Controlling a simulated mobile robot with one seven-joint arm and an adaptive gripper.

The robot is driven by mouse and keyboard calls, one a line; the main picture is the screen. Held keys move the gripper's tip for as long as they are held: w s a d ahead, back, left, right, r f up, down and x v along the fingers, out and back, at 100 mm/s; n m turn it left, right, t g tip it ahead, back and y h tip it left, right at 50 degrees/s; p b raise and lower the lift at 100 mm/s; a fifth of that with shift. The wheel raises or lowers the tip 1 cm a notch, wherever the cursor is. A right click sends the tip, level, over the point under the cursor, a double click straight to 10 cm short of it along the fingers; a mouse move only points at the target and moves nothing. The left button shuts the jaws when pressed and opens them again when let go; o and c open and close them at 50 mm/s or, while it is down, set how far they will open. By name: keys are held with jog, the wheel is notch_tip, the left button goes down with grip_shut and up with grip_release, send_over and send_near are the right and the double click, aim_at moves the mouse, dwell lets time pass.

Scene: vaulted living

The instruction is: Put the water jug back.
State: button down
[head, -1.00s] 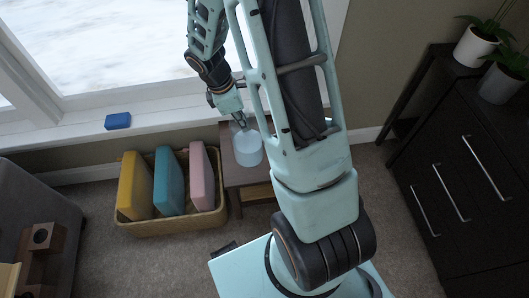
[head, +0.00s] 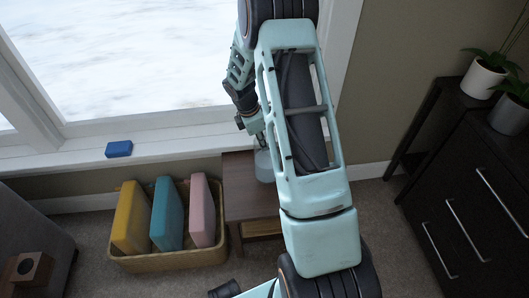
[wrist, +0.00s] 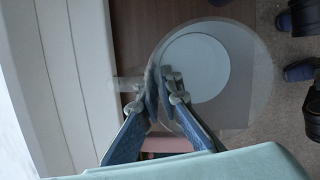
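The water jug (head: 263,166) is clear with a pale bluish tint.
A wicker basket (head: 170,263) with yellow, teal and pink blocks stands left of the table. A blue block (head: 119,149) lies on the window sill. A dark cabinet (head: 465,190) with potted plants stands at the right. The table's front is clear.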

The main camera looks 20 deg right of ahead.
jog(key=shift+w+b+x, duration=0.2)
jog(key=shift+b+x, duration=0.1)
jog(key=shift+x, duration=0.55)
jog(key=shift+w+b+x, duration=0.15)
jog(key=shift+b+x, duration=0.1)
jog(key=shift+x, duration=0.55)
jog(key=shift+w+b+x, duration=0.2)
jog(key=shift+b+x, duration=0.1)
jog(key=shift+x, duration=0.55)
jog(key=c, duration=2.2)
grip_release()
jog(key=shift+f, duration=0.1)
jog(key=shift+o, duration=0.2)
jog(key=p+v, duration=0.3)
jog(key=v, duration=0.9)
jog(key=shift+a, duration=0.1)
